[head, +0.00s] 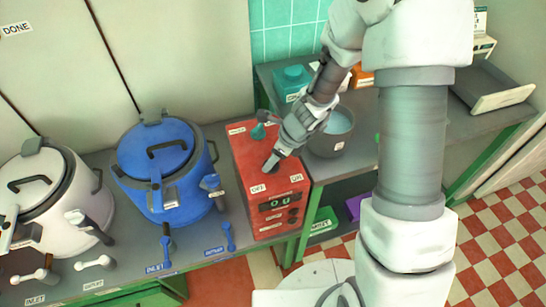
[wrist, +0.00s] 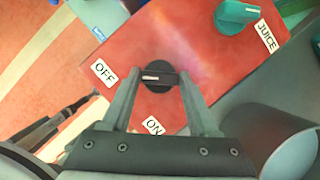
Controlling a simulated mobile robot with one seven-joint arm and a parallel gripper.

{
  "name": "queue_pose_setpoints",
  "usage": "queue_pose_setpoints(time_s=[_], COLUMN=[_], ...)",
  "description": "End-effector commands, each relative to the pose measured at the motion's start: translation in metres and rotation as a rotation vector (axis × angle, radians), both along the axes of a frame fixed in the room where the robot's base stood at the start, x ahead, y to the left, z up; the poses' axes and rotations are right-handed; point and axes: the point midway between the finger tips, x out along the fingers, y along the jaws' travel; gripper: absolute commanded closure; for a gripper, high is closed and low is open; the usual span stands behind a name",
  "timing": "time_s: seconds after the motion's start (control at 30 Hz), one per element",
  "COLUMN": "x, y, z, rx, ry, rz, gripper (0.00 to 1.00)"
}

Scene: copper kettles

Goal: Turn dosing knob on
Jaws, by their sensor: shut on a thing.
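The dosing machine is a red box (head: 247,163) on the counter, with OFF and ON labels on its top. Its black knob (wrist: 158,85) shows in the wrist view between the OFF label (wrist: 104,72) and the ON label (wrist: 153,125). The knob's bar lies crosswise, with its white mark on the side toward OFF. My gripper (wrist: 160,74) is shut on the knob, one finger at each end of the bar. In the head view my gripper (head: 273,163) points down onto the box top and mostly hides the knob.
A teal knob (wrist: 238,14) by a JUICE label sits on the same box. A blue kettle (head: 155,170) and a white kettle (head: 42,190) stand to the left. A grey pot (head: 331,138) stands close on the right. Small levers line the counter's front.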

Motion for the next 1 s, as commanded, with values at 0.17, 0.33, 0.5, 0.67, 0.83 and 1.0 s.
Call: queue_pose_setpoints(time_s=[0.17,0.33,0.5,0.67,0.83,1.0], x=[0.0006,0.0010,0.0022,0.0032,0.0043,0.0050], y=[-0.0004,-0.0008,-0.0014,-0.0011,-0.0011,-0.0009], z=[0.0007,0.0015,0.0019,0.0018,0.0011,0.0005], rx=[0.000,-0.001,-0.001,0.000,-0.001,0.000], ry=[-0.001,0.001,0.000,-0.001,0.000,0.000], rz=[0.033,0.117,0.250,0.401,0.564,0.725], gripper=[0.96,0.96,0.96,0.96,0.96,0.96])
